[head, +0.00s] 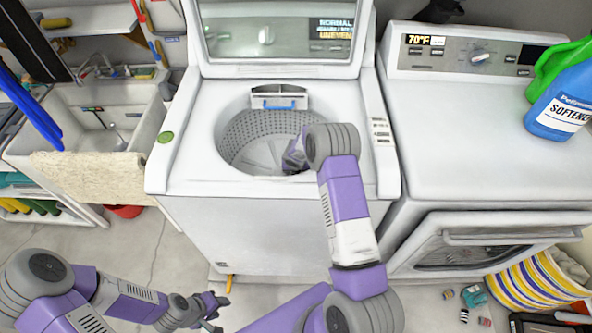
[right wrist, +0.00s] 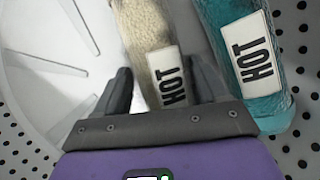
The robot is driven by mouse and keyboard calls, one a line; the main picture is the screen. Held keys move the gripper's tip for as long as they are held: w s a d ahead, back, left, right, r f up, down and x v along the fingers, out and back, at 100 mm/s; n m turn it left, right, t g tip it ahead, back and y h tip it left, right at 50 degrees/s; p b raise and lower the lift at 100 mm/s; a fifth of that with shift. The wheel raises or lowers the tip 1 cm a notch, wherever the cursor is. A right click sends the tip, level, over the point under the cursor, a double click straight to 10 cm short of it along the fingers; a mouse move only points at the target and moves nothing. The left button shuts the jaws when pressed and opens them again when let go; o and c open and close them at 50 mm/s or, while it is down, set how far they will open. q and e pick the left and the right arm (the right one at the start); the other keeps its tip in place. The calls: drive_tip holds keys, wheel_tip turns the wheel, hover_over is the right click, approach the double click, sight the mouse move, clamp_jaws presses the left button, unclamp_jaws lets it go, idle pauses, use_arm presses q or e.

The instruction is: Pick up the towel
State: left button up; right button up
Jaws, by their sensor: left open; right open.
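In the head view, a beige fluffy towel (head: 88,174) hangs over the front edge of the sink at left. In the right wrist view, a beige textured cloth item (right wrist: 145,32) with a white HOT label lies in the perforated washer drum. A teal item (right wrist: 216,22) with a HOT label lies to its right. My right gripper (right wrist: 163,80) is open, its fingers on either side of the beige item in the picture; I cannot tell if they touch it. In the head view my right arm reaches into the washer. My left gripper (head: 218,308) is open and empty, low above the floor.
The washer (head: 215,225) stands in the middle, lid raised, its rim around my right arm. A dryer (head: 455,150) with its door ajar stands at right, with a blue softener bottle (head: 562,112) on top. A striped basket (head: 530,288) and small items lie on the floor.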

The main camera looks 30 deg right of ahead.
drive_tip(key=shift+a+r, duration=0.1)
drive_tip(key=shift+r, duration=0.1)
drive_tip(key=c, duration=0.8)
